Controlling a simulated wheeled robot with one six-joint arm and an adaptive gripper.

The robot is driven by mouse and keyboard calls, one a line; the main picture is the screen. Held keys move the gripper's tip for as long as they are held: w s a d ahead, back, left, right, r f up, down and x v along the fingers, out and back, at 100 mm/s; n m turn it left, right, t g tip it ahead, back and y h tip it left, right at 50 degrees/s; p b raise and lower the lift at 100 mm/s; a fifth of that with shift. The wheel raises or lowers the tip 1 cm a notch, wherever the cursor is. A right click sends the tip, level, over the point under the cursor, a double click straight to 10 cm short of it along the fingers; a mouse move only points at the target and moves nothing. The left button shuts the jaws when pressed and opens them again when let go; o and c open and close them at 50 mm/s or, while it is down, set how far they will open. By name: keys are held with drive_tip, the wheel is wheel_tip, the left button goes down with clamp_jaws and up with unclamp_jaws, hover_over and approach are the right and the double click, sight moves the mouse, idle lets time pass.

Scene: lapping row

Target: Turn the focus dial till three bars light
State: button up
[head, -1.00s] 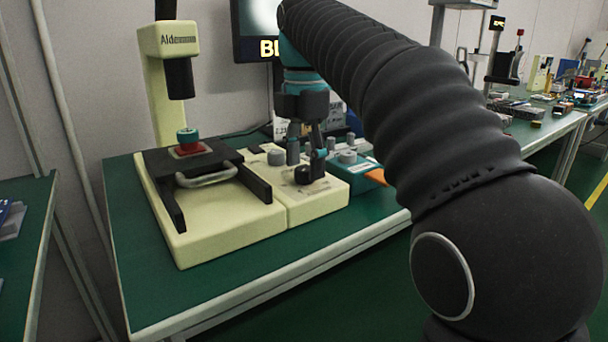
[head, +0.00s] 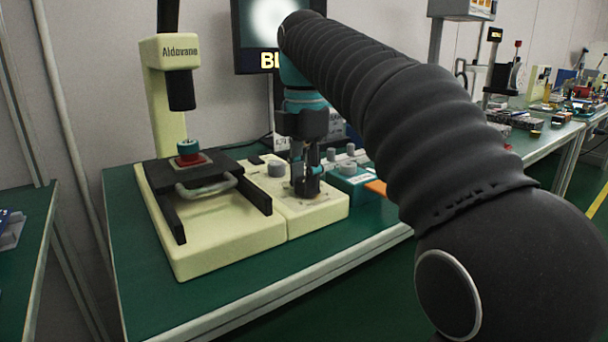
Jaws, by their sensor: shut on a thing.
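The cream control box (head: 325,208) stands on the green bench, joined to the right of the Aldovane instrument (head: 180,52). My gripper (head: 306,186) points down onto the front part of this box, its fingers low at the panel. It is shut on a dark knob there, which I take as the focus dial; the fingers hide most of it. A grey knob (head: 276,168) stands free to the left. The monitor (head: 262,25) behind shows a blurred bright spot and the yellow letters "BL", the rest hidden by my arm. I cannot see any bars.
The instrument's stage (head: 200,168) has a metal handle and carries a teal-topped piece (head: 188,150). A teal box (head: 352,180) with grey knobs stands close right of my gripper. The bench front (head: 215,300) is clear. Another bench with equipment runs off to the right.

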drive_tip(key=shift+r, duration=0.1)
drive_tip(key=m+p, duration=0.4)
drive_tip(key=shift+r, duration=0.15)
drive_tip(key=m+p, duration=0.4)
drive_tip(key=m, duration=0.2)
drive_tip(key=shift+m+p, duration=0.3)
drive_tip(key=m, duration=0.5)
drive_tip(key=shift+f+p, duration=0.25)
drive_tip(key=shift+p, duration=0.1)
drive_tip(key=m, duration=0.5)
drive_tip(key=shift+m, duration=0.4)
drive_tip(key=o, duration=1.2)
drive_tip(key=shift+c, duration=0.2)
